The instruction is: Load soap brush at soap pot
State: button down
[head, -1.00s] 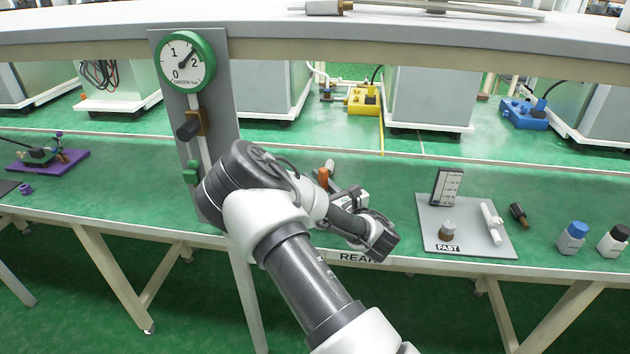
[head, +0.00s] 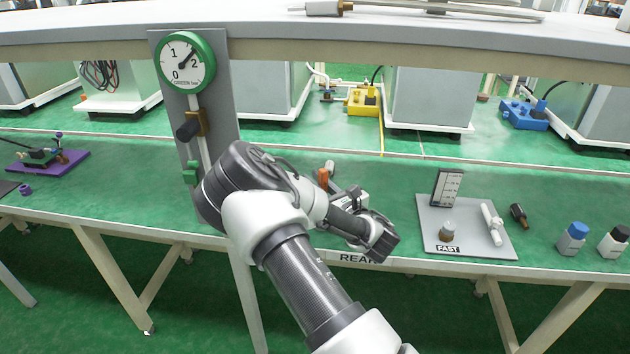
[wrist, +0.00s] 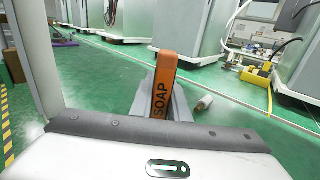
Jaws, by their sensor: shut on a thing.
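The soap brush shows as an upright orange handle marked SOAP (wrist: 163,82) in the middle of the wrist view. My gripper (wrist: 160,103) is shut on it, with grey fingers around its lower part. In the head view the orange handle (head: 323,178) shows just behind my wrist, above the green bench. The brush's bristle end is hidden. I cannot make out a soap pot for certain in either view; my arm covers part of the bench.
A grey board marked FAST (head: 478,243) holds a small jar (head: 447,231) and a white tube (head: 491,224). Bottles (head: 572,238) stand farther right. A gauge post (head: 200,110) rises left of my arm. A grey shelf (head: 400,30) overhangs the bench.

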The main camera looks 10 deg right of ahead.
notch_tip(320, 180, up, 7)
jog(key=p, duration=0.3)
jog(key=shift+p, duration=0.4)
jog(key=shift+f, duration=0.15)
jog(key=s+d+f+m+t+h, duration=0.1)
jog(key=s+f+m+h, duration=0.4)
jog(key=s, duration=0.6)
notch_tip(320, 180, up, 17)
jog(key=h+p, duration=0.1)
jog(key=p, duration=1.6)
jog(key=shift+s+d+n+h+p, duration=0.15)
jog(key=shift+d+n+h+p, duration=0.15)
jog(key=shift+h+p, duration=0.1)
